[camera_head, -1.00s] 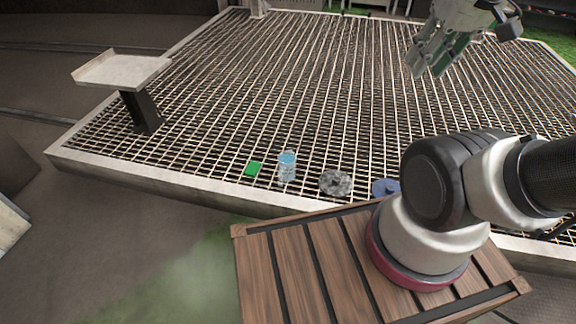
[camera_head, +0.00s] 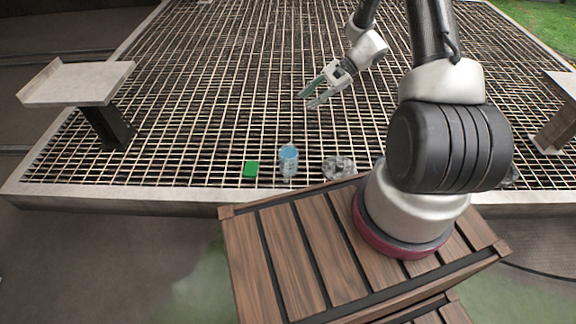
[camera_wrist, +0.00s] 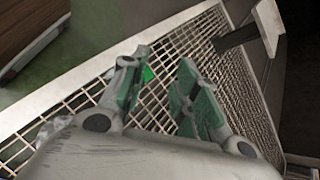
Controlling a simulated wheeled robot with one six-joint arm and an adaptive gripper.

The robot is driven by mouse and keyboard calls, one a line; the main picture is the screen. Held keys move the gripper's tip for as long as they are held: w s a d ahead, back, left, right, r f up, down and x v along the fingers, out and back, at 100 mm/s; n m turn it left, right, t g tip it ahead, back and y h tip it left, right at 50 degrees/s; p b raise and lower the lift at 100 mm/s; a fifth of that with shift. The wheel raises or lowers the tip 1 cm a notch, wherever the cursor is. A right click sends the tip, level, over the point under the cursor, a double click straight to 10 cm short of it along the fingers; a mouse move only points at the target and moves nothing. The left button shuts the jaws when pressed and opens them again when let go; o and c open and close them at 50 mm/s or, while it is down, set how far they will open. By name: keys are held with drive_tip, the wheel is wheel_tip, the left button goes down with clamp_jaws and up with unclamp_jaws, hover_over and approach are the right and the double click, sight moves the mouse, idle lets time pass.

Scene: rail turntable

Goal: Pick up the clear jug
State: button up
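The clear jug (camera_head: 288,160), with a light blue top, stands upright on the metal grating near its front edge in the head view. My gripper (camera_head: 311,101) is above the grating, beyond the jug and slightly to its right in the picture, apart from it. In the wrist view my gripper (camera_wrist: 160,92) shows two green-padded fingers spread apart with nothing between them. I cannot make out the jug clearly in the wrist view; the left finger may hide it.
A green block (camera_head: 251,169) lies just left of the jug, and a grey lumpy ring-like object (camera_head: 339,167) lies to its right. A pale platform on a dark post (camera_head: 80,83) stands at the left. The grating (camera_head: 200,120) behind the jug is mostly clear.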

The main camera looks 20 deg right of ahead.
wheel_tip(320, 180, down, 18)
drive_tip(key=m+t+y, duration=0.2)
drive_tip(key=m, duration=0.3)
drive_tip(key=m+t, duration=0.3)
drive_tip(key=m, duration=0.2)
approach(286, 176)
drive_tip(key=shift+w+a+f, duration=0.35)
drive_tip(key=shift+w+f, duration=0.15)
drive_tip(key=shift+f, duration=0.05)
drive_tip(key=shift+w+a+f, duration=0.35)
drive_tip(key=shift+w+f, duration=0.15)
drive_tip(key=shift+w, duration=0.05)
drive_tip(key=x, duration=0.7)
drive_tip(key=shift+s+a+f, duration=0.1)
drive_tip(key=shift+f, duration=0.2)
drive_tip(key=shift+a+f, duration=0.1)
drive_tip(key=shift+a, duration=0.15)
clamp_jaws()
